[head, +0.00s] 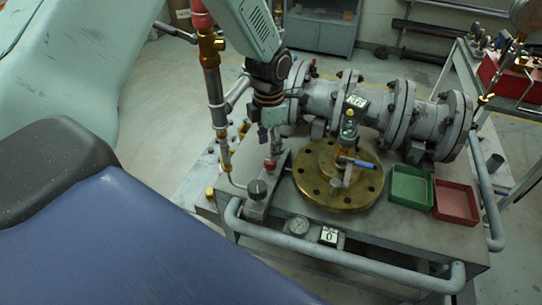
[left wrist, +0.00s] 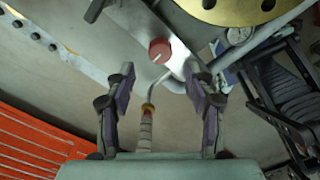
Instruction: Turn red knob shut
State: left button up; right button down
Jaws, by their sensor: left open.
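The red knob (head: 269,164) is small and sits on a narrow grey metal block on the bench, left of the brass flange (head: 310,188). In the left wrist view the red knob (left wrist: 159,49) shows as a round cap with a pale line on its face. My left gripper (head: 268,140) is just above the knob in the head view, pointing down. In the left wrist view my left gripper (left wrist: 162,82) has its purple-grey fingers spread wide and empty. The knob appears beyond the fingertips, roughly centred between them, with no contact visible. My right gripper is not in view.
A blue-handled valve (head: 354,162) rises from the brass flange. A vertical pipe (head: 214,95) stands left of my arm. Green (head: 411,187) and red (head: 456,203) trays lie right. A rail (head: 345,263) borders the front.

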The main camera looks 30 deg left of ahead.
aim_at(269, 161)
pick_arm(q)
jog(key=f, duration=0.5)
jog(key=shift+w+d+f, duration=0.25)
jog(key=shift+w+f, duration=0.05)
jog(key=shift+a, duration=0.1)
jog(key=shift+s+a+r, duration=0.1)
jog(key=shift+s+a, duration=0.05)
jog(key=shift+s, duration=0.25)
jog(key=shift+w+d, duration=0.2)
jog(key=shift+w, duration=0.2)
jog(key=c, duration=0.5)
jog(key=shift+s+a, duration=0.1)
jog(key=shift+s, duration=0.15)
jog(key=c, duration=0.5)
jog(key=shift+w, duration=0.1)
grip_shut()
